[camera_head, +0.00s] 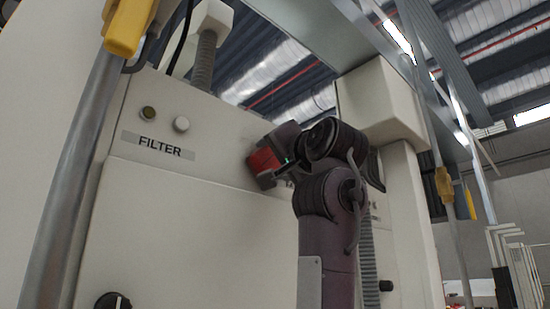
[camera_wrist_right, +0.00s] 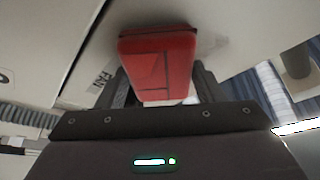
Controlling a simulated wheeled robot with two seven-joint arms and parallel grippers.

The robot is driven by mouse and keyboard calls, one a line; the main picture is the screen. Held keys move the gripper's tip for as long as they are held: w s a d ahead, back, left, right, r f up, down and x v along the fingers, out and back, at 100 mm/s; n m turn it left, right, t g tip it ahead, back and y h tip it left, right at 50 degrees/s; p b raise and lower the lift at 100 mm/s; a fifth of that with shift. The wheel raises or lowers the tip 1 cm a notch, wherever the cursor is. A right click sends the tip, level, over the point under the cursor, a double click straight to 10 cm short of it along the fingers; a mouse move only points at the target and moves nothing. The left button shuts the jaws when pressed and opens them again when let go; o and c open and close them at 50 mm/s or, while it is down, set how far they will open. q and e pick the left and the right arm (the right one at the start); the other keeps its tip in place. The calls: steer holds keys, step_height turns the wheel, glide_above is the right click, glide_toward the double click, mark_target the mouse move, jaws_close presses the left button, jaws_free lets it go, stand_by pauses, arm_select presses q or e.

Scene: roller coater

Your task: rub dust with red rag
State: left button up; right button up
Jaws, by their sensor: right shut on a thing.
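The red rag (camera_head: 265,162) shows as a small red block beside my right gripper (camera_head: 272,165), close to the cream panel of the machine. In the right wrist view the red rag (camera_wrist_right: 158,62) sits between the two dark fingers of my right gripper (camera_wrist_right: 160,85), which is shut on it. The rag's far side is near or against a pale panel; I cannot tell whether it touches. My left gripper is not in view.
The cream machine panel (camera_head: 200,220) carries a FILTER label (camera_head: 159,145) with two round buttons above it. A grey metal pole (camera_head: 75,190) with a yellow fitting stands at the left. A pale box-shaped housing (camera_head: 382,105) juts out at the right.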

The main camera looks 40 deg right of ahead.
mark_target(241, 140)
steer(key=shift+a+f, duration=0.1)
steer(key=shift+a, duration=0.5)
steer(key=shift+s+a, duration=0.15)
steer(key=shift+a, duration=1.3)
steer(key=shift+s+a, duration=0.1)
steer(key=shift+a, duration=1.35)
steer(key=shift+a+r, duration=0.1)
steer(key=shift+r, duration=0.55)
steer(key=shift+d+r, duration=0.2)
steer(key=shift+r, duration=0.5)
steer(key=shift+d, duration=3.8)
steer(key=shift+a, duration=4)
steer(key=shift+s+d+f+b, duration=0.1)
steer(key=shift+s+d+b, duration=0.1)
steer(key=shift+s+b, duration=0.4)
steer(key=shift+s+d+b, duration=0.2)
steer(key=shift+s+b, duration=0.3)
steer(key=shift+s, duration=1.8)
